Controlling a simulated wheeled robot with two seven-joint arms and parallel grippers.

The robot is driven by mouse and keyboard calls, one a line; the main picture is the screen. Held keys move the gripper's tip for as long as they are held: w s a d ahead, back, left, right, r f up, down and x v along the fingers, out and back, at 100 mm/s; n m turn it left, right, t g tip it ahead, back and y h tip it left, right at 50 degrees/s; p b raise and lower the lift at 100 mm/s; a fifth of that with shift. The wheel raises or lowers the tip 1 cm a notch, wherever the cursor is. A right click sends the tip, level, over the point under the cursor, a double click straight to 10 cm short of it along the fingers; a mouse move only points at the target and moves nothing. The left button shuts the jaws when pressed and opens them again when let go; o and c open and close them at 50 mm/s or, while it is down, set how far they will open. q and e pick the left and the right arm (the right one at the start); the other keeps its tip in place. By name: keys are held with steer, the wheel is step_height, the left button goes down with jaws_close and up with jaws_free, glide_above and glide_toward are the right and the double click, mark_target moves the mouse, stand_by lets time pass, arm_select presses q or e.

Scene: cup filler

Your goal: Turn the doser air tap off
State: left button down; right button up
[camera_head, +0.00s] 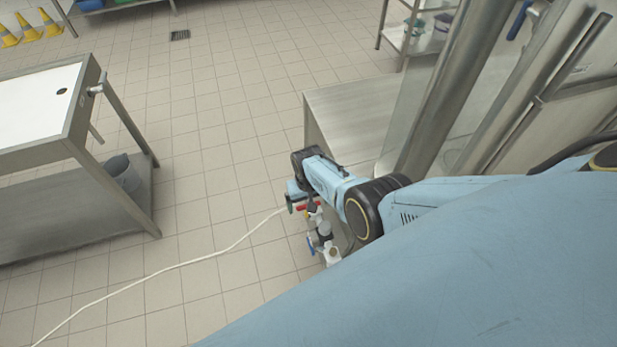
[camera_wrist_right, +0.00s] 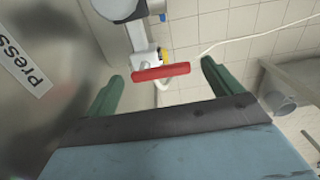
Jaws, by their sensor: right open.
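The red tap handle (camera_wrist_right: 160,72) lies crosswise ahead of my right gripper (camera_wrist_right: 162,70) in the right wrist view. It shows between the two green fingertips, with a gap on each side; I cannot tell how deep it sits between them. The handle is on a pale fitting with a yellow part (camera_wrist_right: 164,54). In the head view, the red handle (camera_head: 306,207) shows beside my right gripper (camera_head: 291,203), at the end of the blue arm, which partly hides the fittings. My right gripper is open and empty. My left gripper is not in view.
A blue-handled valve (camera_head: 310,245) sits below the red handle. A cream hose (camera_head: 190,262) trails over the tiled floor. A steel cabinet (camera_head: 350,112) stands beside the arm. A steel table (camera_head: 75,120) is at left, with a grey bucket (camera_head: 122,173).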

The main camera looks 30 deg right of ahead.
step_height(320, 180, up, 7)
steer(key=p, duration=0.4)
steer(key=shift+f, duration=0.1)
step_height(320, 180, up, 6)
steer(key=p, duration=0.1)
steer(key=shift+r, duration=0.25)
